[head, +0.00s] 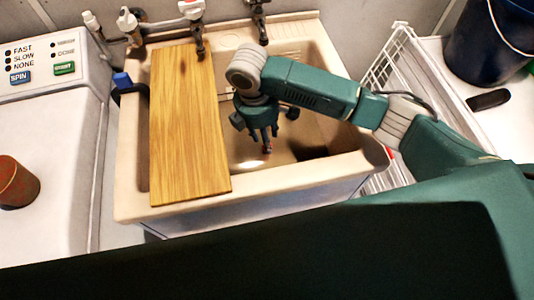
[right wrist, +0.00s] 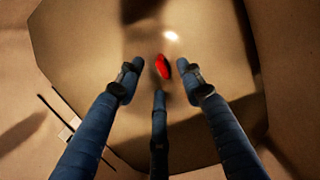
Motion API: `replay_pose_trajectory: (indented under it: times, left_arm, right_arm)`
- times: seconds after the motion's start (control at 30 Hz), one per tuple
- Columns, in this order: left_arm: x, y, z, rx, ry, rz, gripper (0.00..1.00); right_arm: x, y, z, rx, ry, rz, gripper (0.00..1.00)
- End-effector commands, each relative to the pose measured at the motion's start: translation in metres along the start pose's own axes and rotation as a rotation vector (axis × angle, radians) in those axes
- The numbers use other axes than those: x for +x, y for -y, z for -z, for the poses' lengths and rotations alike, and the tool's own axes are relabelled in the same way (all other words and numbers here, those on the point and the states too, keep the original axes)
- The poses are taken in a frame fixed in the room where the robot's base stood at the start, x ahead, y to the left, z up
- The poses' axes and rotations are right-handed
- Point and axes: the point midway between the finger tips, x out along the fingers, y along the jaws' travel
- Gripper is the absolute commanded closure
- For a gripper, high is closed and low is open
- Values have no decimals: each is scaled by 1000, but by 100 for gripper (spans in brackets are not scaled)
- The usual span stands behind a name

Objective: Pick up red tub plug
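The red tub plug (right wrist: 162,67) is a small red piece in the right wrist view, over the sink floor. A small reddish spot, likely the plug, shows below the fingertips in the head view (head: 267,149). My right gripper (head: 264,138) reaches down into the beige sink (head: 305,196). In the right wrist view its three fingers (right wrist: 160,79) are spread, with the plug seen between and just beyond the tips. I see no finger clearly touching it. My left gripper is not in view.
A wooden board (head: 188,125) lies across the sink's left part. Taps (head: 196,30) stand along the back rim. A washing machine (head: 45,130) with a reddish-brown cup (head: 17,183) is at left. A white wire rack (head: 400,60) and a dark bucket (head: 490,40) are at right.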

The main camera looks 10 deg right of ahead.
Motion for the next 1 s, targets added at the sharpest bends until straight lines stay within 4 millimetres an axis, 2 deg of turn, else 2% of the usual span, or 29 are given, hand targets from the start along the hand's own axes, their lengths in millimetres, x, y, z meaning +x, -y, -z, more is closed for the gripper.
replay_pose_trajectory:
  times: [0.1,0.27,0.53,0.67,0.87,1.0]
  left_arm:
    - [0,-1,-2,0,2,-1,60]
    - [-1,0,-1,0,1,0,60]
    - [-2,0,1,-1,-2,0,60]
    - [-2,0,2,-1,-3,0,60]
    - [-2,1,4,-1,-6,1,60]
    - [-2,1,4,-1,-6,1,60]
  right_arm:
    - [15,0,0,1,1,0,62]
    - [26,0,1,-1,1,1,62]
    - [64,1,4,1,1,0,62]
    - [71,1,4,-1,0,-1,62]
    - [71,1,4,-2,0,-2,62]
    - [71,1,4,-1,0,-2,90]
